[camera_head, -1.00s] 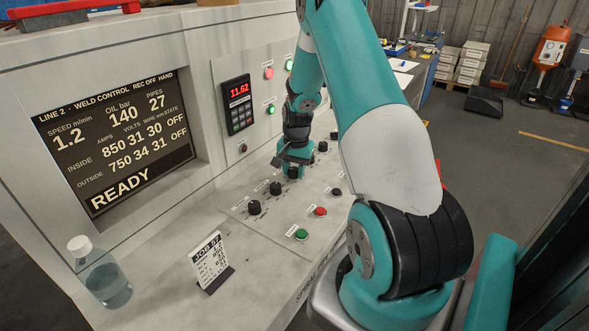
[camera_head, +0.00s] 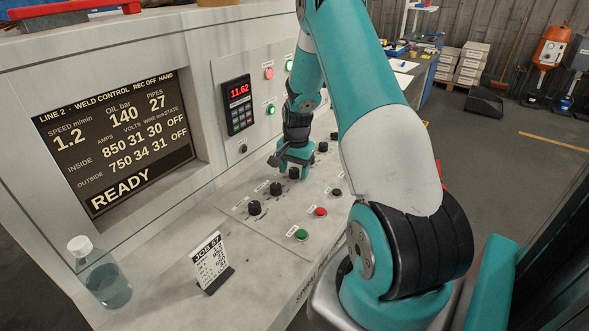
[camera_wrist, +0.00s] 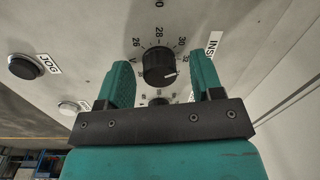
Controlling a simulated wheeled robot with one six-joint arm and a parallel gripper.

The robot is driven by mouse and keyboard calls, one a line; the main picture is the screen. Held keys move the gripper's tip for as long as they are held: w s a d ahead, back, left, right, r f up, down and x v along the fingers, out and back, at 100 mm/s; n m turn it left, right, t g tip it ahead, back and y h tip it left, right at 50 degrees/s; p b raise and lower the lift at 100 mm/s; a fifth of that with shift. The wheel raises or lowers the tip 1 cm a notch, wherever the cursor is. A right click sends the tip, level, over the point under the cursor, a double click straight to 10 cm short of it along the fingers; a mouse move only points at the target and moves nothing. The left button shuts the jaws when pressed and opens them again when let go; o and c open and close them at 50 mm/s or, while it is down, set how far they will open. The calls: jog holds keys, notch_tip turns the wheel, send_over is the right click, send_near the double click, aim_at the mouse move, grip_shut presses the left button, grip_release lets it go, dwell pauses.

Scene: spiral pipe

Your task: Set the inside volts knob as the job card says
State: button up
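The knob (camera_wrist: 158,66), black and ribbed, stands on the panel between my two fingertips in the wrist view. A printed scale with 26, 28, 30, 32 and a V surrounds it, beside a label (camera_wrist: 213,45) starting "INSI". Its white mark points right, towards the 30–32 side. My gripper (camera_wrist: 163,75) is open, with gaps between both teal fingers and the knob. In the head view my gripper (camera_head: 293,160) is over the knob row, just behind a black knob (camera_head: 293,173). The job card (camera_head: 211,263) stands at the front; its lines are too small to read surely. The screen (camera_head: 118,140) shows inside volts 31.
Other black knobs (camera_head: 254,208) stand in the row. A green button (camera_head: 301,235) and a red button (camera_head: 320,211) are nearer the front edge. A bottle (camera_head: 107,280) stands left of the card. A round JOG button (camera_wrist: 24,66) is at the wrist view's left.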

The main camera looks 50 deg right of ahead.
aim_at(297, 170)
notch_tip(297, 170, up, 17)
jog(key=s+b, duration=0.1)
jog(key=shift+r+b, duration=0.2)
jog(key=shift+b, duration=0.15)
jog(key=shift+d, duration=0.1)
dwell(0.5)
jog(key=s+a+r+n+y, duration=0.1)
jog(key=a+r+n, duration=0.35)
jog(key=a, duration=0.85)
jog(key=s+a+r+n+y, duration=0.1)
jog(key=s+a+n, duration=0.1)
jog(key=a+n, duration=0.8)
jog(key=s+a+n+y, duration=0.2)
jog(key=s+a+n, duration=0.5)
jog(key=s+a, duration=0.9)
jog(key=a, duration=0.2)
jog(key=shift+s+a+g, duration=0.2)
jog(key=shift+a+g, duration=0.1)
